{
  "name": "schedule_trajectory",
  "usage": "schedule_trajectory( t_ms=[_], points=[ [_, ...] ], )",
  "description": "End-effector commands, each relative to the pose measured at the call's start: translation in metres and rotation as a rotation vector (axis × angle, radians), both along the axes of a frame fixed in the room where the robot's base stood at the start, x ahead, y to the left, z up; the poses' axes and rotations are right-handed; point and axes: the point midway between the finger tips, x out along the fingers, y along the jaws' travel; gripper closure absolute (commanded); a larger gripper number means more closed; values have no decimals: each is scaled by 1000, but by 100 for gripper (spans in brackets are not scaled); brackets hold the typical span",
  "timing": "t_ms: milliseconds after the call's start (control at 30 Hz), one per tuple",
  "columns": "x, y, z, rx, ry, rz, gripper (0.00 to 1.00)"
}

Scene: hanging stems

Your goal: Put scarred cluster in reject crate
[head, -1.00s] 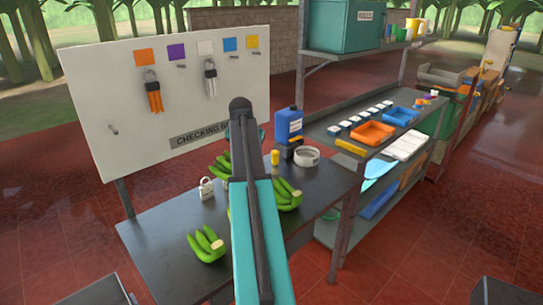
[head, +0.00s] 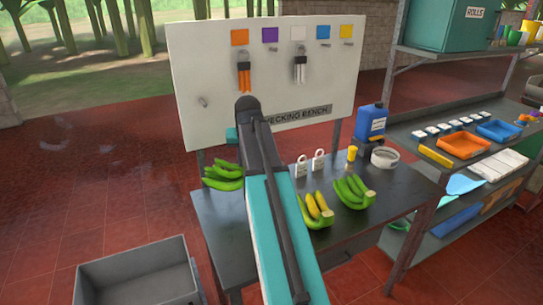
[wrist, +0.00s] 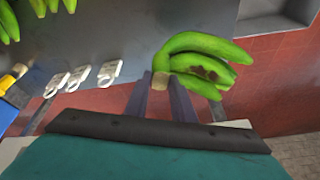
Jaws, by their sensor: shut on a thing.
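The scarred cluster (wrist: 200,65) is green with dark brown patches in the wrist view. My gripper (wrist: 160,82) is shut on its cut stem end. In the head view the held cluster (head: 223,178) shows left of my arm, near the bench's left end; my arm hides the gripper there. A grey open crate (head: 140,268) stands at lower left in the head view and looks empty in its visible part. A grey crate corner (wrist: 282,10) shows at the wrist view's upper right. I see no reject label on either.
The checking board (head: 265,75) stands behind. Red floor (head: 110,200) is clear at left.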

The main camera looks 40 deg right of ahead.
Motion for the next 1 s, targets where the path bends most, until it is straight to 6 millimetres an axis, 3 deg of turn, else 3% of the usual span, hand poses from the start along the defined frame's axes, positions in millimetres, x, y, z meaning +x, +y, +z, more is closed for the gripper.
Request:
schedule_trajectory(
  t_ms=[100, 600, 800, 1000],
  points=[
    [9, 43, -2, -3, -5, 95, 100],
    [23, 206, -9, -11, -14, 477, 100],
    [21, 247, -10, -14, -17, 576, 100],
    [20, 261, -10, -16, -19, 612, 100]
  ],
)
